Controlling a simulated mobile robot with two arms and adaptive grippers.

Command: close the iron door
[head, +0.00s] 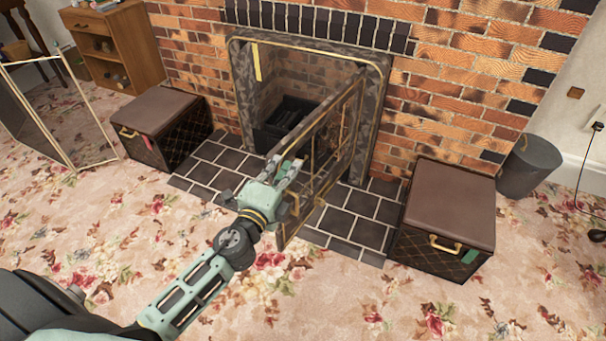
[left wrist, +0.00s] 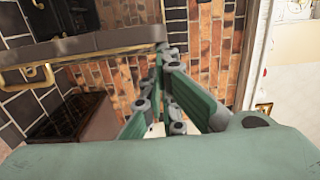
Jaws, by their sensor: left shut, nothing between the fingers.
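The iron door (head: 338,138) is a dark panel with gold trim, hinged at the right side of the fireplace opening. It stands ajar, swung out over the tiled hearth. My left gripper (head: 289,170) is shut and empty, at the left side of the door near its free edge. In the head view it overlaps the door, and I cannot tell if it touches. In the left wrist view the closed fingertips (left wrist: 162,58) lie by a grey, gold-trimmed bar (left wrist: 85,48), which looks like the door's edge. My right gripper is not in view.
The fireplace opening (head: 300,85) holds a dark grate (head: 280,122). Brown-topped boxes stand left (head: 165,108) and right (head: 450,205) of the tiled hearth (head: 215,165). A grey bin (head: 528,168) is at far right, a folding screen (head: 60,120) at far left. The floral carpet in front is clear.

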